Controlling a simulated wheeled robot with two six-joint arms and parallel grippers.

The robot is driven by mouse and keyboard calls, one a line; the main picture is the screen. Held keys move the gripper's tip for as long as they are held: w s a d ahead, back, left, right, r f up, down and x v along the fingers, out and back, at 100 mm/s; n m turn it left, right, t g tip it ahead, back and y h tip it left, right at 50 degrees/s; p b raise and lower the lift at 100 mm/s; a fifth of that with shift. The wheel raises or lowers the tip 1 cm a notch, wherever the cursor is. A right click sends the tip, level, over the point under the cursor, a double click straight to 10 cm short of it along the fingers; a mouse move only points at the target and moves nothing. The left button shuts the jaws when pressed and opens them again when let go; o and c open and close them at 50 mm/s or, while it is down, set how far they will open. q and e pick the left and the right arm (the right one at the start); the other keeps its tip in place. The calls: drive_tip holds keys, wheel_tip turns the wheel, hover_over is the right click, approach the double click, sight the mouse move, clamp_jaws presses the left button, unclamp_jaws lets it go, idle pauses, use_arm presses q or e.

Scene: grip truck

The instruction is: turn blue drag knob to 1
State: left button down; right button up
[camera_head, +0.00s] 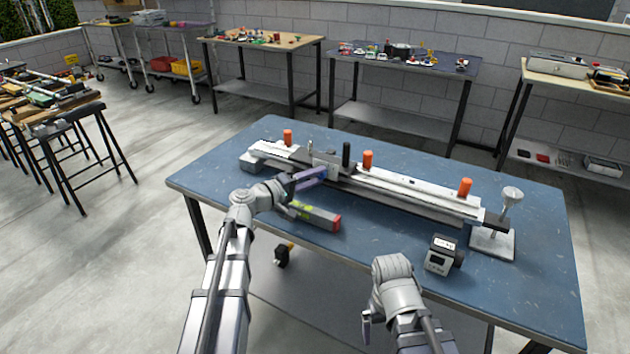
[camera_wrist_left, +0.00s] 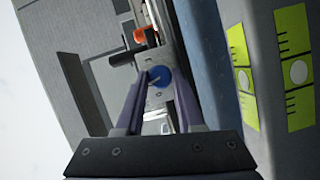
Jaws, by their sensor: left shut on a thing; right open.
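The blue drag knob (camera_wrist_left: 160,76) shows in the left wrist view, a round blue knob with a thin pale pointer line across it. It sits on the face of a grey metal carriage, which also shows in the head view (camera_head: 325,158), on a long pale rail (camera_head: 410,190). My left gripper (camera_head: 316,174) is at the front of the carriage, its purple fingers closed on the knob's two sides. In the head view the knob is hidden. No number marks are readable.
The rail lies along the blue workbench (camera_head: 520,285) with orange knobs on it. A grey box with a red end and green labels (camera_head: 315,217) lies just below my left gripper. A small grey device (camera_head: 441,255) and a metal stand (camera_head: 492,242) are to the right.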

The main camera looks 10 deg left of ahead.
idle(0.4)
use_arm(q)
drive_tip(key=c, duration=0.5)
unclamp_jaws()
drive_tip(key=shift+c, duration=0.2)
